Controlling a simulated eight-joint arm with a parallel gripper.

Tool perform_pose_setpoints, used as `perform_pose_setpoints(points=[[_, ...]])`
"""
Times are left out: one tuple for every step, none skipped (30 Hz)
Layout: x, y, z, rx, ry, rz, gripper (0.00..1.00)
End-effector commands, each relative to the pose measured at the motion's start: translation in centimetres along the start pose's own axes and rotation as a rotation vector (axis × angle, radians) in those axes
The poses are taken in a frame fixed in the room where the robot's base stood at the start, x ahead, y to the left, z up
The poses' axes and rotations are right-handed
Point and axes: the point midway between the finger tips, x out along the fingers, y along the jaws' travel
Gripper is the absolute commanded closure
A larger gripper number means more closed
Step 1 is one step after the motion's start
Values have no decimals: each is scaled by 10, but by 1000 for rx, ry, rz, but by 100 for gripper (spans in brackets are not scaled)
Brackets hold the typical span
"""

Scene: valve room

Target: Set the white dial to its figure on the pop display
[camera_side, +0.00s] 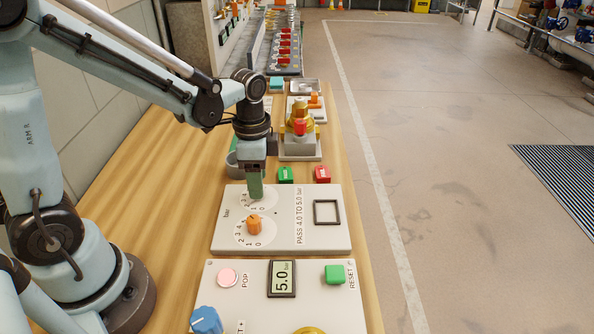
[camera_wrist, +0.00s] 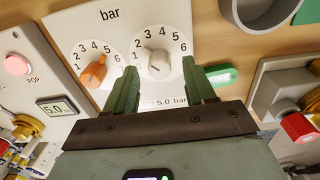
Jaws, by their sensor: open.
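The white dial (camera_wrist: 158,63) shows in the wrist view, on a pale panel with a numbered scale around it. Its dark mark seems to point up and left, between the lower figures; the exact reading is too small to tell. My gripper (camera_wrist: 160,64) is open, one green fingertip on each side of the white dial with gaps showing. In the side view my gripper (camera_side: 255,194) points down over the panel's upper scale and hides the white dial. How far down the fingers reach I cannot tell. The pop display (camera_side: 283,278) reads 5.0; it also shows in the wrist view (camera_wrist: 56,107).
An orange dial (camera_side: 254,224) with its own scale sits beside the white one. The panel (camera_side: 278,244) is printed "PASS 4.0 TO 5.0 bar" and has an empty square frame (camera_side: 326,212).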

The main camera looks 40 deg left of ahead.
Motion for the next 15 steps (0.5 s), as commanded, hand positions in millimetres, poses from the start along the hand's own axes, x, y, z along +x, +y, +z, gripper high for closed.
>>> perform_pose_setpoints(points=[[5, 0, 0, 0, 0, 0, 45], [7, 0, 0, 0, 0, 0, 45], [9, 0, 0, 0, 0, 0, 45], [11, 0, 0, 0, 0, 0, 45], [12, 0, 0, 0, 0, 0, 45], [13, 0, 0, 0, 0, 0, 45], [14, 0, 0, 0, 0, 0, 45], [15, 0, 0, 0, 0, 0, 45], [15, 0, 0, 0, 0, 0, 45], [15, 0, 0, 0, 0, 0, 45], [15, 0, 0, 0, 0, 0, 45], [15, 0, 0, 0, 0, 0, 45], [15, 0, 0, 0, 0, 0, 45], [15, 0, 0, 0, 0, 0, 45], [15, 0, 0, 0, 0, 0, 45]])
